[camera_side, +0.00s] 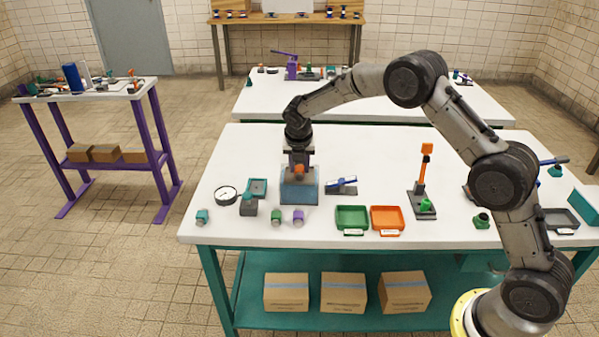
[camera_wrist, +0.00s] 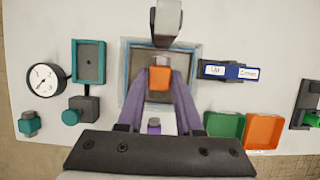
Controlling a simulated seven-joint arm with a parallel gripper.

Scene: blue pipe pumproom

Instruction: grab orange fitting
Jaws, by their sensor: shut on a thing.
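The orange fitting (camera_side: 299,169) is between the fingertips of my gripper (camera_side: 299,165). In the wrist view the fitting (camera_wrist: 160,79) shows as a small orange block, with the purple fingers of my gripper (camera_wrist: 160,72) closed on both sides of it. It is at the top of a blue open box (camera_side: 299,193), whose rim also shows in the wrist view (camera_wrist: 128,95). I cannot tell whether the fitting touches the box.
A round gauge (camera_side: 226,195) and teal parts are left of the box. A green tray (camera_side: 352,218) and an orange tray (camera_side: 387,218) are to the right. Green (camera_side: 276,216) and purple (camera_side: 298,216) fittings stand in front. An orange upright tool (camera_side: 422,175) stands further right.

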